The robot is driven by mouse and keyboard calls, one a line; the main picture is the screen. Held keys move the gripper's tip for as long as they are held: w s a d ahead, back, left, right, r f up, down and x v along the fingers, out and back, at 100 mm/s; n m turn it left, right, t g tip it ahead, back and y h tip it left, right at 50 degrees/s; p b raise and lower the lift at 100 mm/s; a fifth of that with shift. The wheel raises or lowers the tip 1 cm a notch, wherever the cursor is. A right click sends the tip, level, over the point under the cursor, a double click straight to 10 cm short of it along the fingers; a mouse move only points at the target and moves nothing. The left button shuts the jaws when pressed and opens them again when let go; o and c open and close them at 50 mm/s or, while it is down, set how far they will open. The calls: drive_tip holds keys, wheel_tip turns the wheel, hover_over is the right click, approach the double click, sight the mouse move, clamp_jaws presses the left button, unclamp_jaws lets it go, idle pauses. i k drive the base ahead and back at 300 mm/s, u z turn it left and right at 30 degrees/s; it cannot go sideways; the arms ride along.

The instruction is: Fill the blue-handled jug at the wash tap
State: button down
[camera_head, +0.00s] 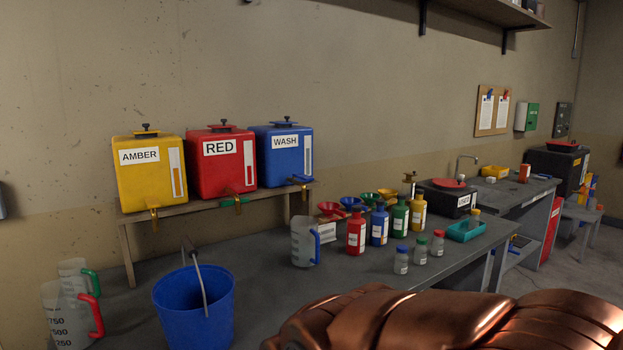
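The clear jug with a blue handle (304,243) stands upright on the grey bench, its handle to the right. No liquid is evident in it. The blue WASH tank (268,168) sits on the raised shelf at the right end of the row of tanks. Its wash tap (302,180) is at the tank's lower right front, with a blue lever. In the picture the jug is below this tap; I cannot tell whether it is directly under the spout. A copper-coloured part of my arm fills the lower right; my gripper's fingers do not show.
The yellow AMBER tank (147,185) and the RED tank (215,170) share the shelf. A blue bucket (195,310) and red- and green-handled jugs (65,318) stand at the left. Several coloured bottles (379,228) and small jars (401,262) crowd the bench right of the jug.

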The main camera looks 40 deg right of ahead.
sight(297, 175)
drive_tip(key=k, duration=0.95)
drive_tip(key=z, duration=0.6)
drive_tip(key=i, duration=1.1)
drive_tip(key=u, duration=0.55)
drive_tip(key=i, duration=0.6)
drive_tip(key=u, duration=0.55)
